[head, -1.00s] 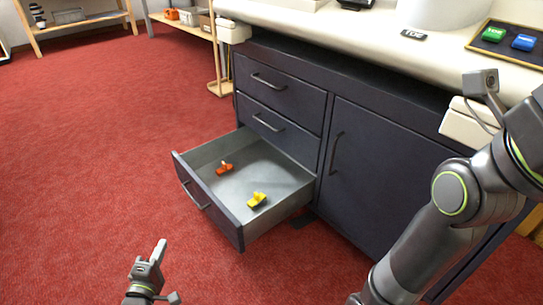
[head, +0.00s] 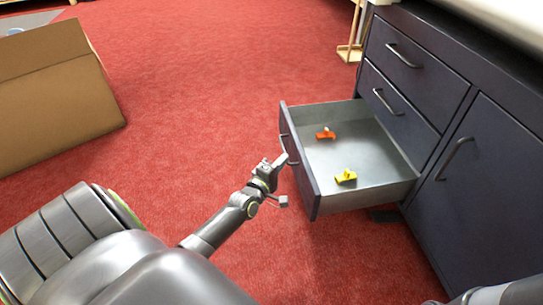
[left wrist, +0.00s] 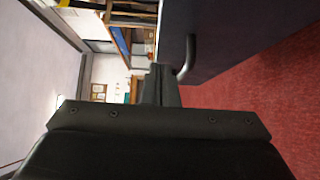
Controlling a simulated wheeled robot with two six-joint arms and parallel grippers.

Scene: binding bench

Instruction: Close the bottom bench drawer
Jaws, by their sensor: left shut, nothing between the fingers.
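The bottom bench drawer (head: 375,148) stands pulled well out, below two shut drawers. Its dark front faces left, and its bar handle (left wrist: 189,57) shows in the left wrist view. An orange object (head: 325,133) and a yellow object (head: 346,176) lie inside on the grey floor. My left gripper (head: 281,160) is shut and empty, with its tips close to the outside of the drawer front, by the handle. In the left wrist view the fingers (left wrist: 160,85) are together beside the handle; I cannot tell whether they touch. My right gripper is not in view.
The dark bench's top drawer (head: 405,45), middle drawer (head: 395,97) and cupboard door (head: 480,180) are shut. A large cardboard box (head: 60,95) stands on the red carpet at the left.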

